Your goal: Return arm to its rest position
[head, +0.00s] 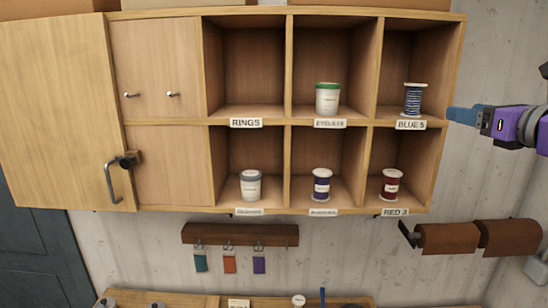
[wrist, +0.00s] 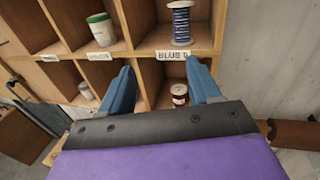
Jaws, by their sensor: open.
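My gripper (wrist: 165,88) has blue fingers spread apart with nothing between them in the wrist view. In the head view my gripper (head: 458,114) is at the right, beside the cabinet's right edge. The blue thread spool (head: 413,99) stands upright in the top right compartment, above the label BLUE 5. It also shows in the wrist view (wrist: 181,22), beyond the fingertips and apart from them. The wooden wall cabinet (head: 290,120) has open compartments at the right and doors at the left.
A green-lidded jar (head: 327,98), a grey-lidded jar (head: 251,185), a purple spool (head: 321,185) and a red spool (head: 391,185) stand in other compartments. Brown rolls (head: 447,238) hang below right. A rail (head: 240,234) holds coloured tags. Bare wall lies right of the cabinet.

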